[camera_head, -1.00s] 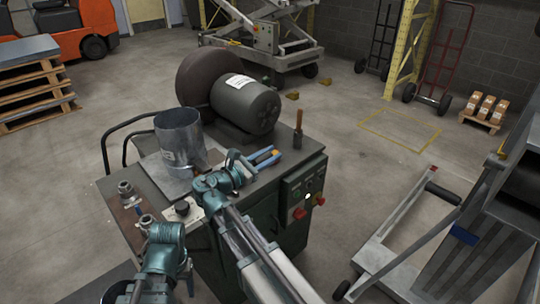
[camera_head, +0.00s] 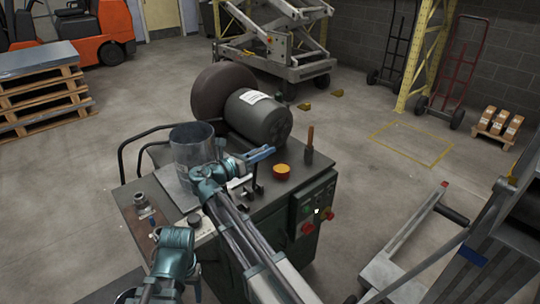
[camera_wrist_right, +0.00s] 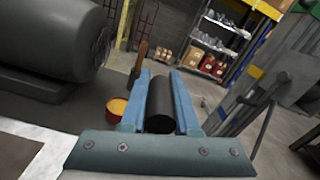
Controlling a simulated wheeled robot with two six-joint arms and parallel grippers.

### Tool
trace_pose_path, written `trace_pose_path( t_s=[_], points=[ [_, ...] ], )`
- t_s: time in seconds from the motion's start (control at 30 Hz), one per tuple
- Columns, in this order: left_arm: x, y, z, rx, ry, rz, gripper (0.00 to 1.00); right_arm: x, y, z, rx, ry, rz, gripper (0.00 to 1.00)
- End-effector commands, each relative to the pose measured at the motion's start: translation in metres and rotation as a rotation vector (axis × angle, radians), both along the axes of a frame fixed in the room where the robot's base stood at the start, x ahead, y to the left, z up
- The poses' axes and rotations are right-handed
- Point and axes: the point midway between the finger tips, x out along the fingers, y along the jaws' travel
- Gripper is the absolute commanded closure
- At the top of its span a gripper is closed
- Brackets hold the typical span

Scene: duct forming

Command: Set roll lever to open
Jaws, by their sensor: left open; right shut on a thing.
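My right gripper (camera_head: 262,154) is above the machine top, beside the rolled metal cylinder. In the right wrist view its blue fingers (camera_wrist_right: 160,100) are shut on a black cylindrical grip (camera_wrist_right: 160,106), which appears to be the roll lever's handle. In the head view the gripper mostly hides the lever; a dark piece shows below the fingers. I cannot tell the lever's setting. My left gripper (camera_head: 175,252) is low over the machine's near left corner, apart from the lever. It is open, with its fingertips mostly hidden by its wrist.
The sheet-metal cylinder (camera_head: 192,146) stands upright left of my right gripper. A grey motor (camera_head: 263,118) is behind. A red tub with an orange top (camera_head: 282,171) and a wooden-handled tool (camera_head: 309,145) stand to the right. A control panel (camera_head: 314,207) is on the machine's side.

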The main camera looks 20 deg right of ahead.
Motion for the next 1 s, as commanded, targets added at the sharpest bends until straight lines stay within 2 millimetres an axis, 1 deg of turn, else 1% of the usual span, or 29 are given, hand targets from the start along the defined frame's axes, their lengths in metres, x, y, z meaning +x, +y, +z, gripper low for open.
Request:
trace_pose_path(
  t_s=[0.03, 0.2, 0.7, 0.73, 0.8, 0.9, 1.0],
  points=[
    [0.0000, 0.0000, 0.0009, 0.000, 0.000, 0.000, 0.41, 0.0053, 0.0021, 0.0008, 0.001, -0.003, 0.001, 1.00],
    [0.0000, 0.0000, 0.0017, 0.000, 0.000, 0.000, 0.41, 0.0114, 0.0045, 0.0014, 0.003, -0.004, 0.001, 1.00],
    [0.0000, 0.0000, 0.0020, 0.000, 0.000, 0.000, 0.41, 0.0133, 0.0054, 0.0014, 0.005, -0.006, 0.001, 1.00],
    [0.0000, 0.0000, 0.0020, 0.000, 0.000, 0.000, 0.41, 0.0133, 0.0054, 0.0014, 0.005, -0.006, 0.001, 0.68],
    [0.0000, 0.0000, 0.0020, 0.000, 0.000, 0.000, 0.41, 0.0134, 0.0053, 0.0014, 0.005, -0.006, 0.001, 0.56],
    [0.0000, 0.0000, 0.0020, 0.000, 0.000, 0.000, 0.41, 0.0131, 0.0052, 0.0016, 0.005, -0.006, 0.001, 0.41],
    [0.0000, 0.0000, 0.0020, 0.000, 0.000, 0.000, 0.41, 0.0130, 0.0050, 0.0017, 0.004, -0.006, 0.000, 0.41]
  ],
)
